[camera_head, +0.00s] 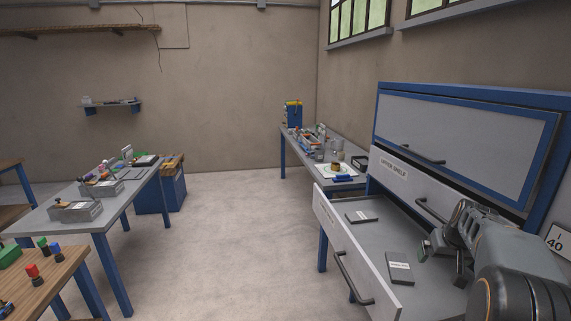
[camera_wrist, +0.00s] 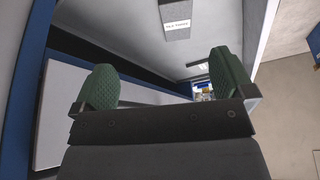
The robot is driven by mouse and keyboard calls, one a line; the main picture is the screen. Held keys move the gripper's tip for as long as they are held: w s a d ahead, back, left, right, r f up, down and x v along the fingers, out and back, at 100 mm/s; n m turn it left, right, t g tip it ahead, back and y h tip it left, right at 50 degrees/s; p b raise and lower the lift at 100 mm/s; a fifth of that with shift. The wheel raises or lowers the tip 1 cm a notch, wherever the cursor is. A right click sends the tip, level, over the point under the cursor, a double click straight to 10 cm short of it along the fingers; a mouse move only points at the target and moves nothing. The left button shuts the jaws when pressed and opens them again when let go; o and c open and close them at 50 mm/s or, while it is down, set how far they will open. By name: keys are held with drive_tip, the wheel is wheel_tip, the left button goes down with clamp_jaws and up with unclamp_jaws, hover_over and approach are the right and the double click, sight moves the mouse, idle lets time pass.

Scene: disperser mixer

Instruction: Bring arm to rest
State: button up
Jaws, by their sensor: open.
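My gripper (camera_head: 437,248) is at the right, above the open drawer (camera_head: 337,237) of the grey and blue cabinet. In the wrist view its two green-padded fingers (camera_wrist: 165,84) stand wide apart with nothing between them. My arm comes in from the lower right and hides part of the drawer and the cabinet front. Whether the gripper touches the drawer or cabinet cannot be told.
Flat grey labelled boxes (camera_head: 399,268) (camera_wrist: 177,22) lie in the drawer. The drawer's dark handle (camera_head: 352,280) juts toward the floor. A back table (camera_head: 345,182) holds several tools, and another table (camera_head: 80,212) stands left. The middle floor (camera_head: 220,240) is clear.

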drive_tip(key=s+a+f+n+b, duration=0.1)
drive_tip(key=s+a+f+b, duration=0.1)
drive_tip(key=s+a+f, duration=0.2)
drive_tip(key=s+a+f+b, duration=0.3)
drive_tip(key=s+a, duration=0.6)
drive_tip(key=a, duration=0.4)
drive_tip(key=s+a+f+n+y+b, duration=0.1)
drive_tip(key=s+a+f+b, duration=0.2)
drive_tip(key=s+a, duration=0.4)
drive_tip(key=shift+s+a+f+n+g, duration=0.3)
drive_tip(key=shift+a+f+g, duration=0.1)
drive_tip(key=shift+a+f, duration=0.35)
drive_tip(key=shift+c, duration=0.5)
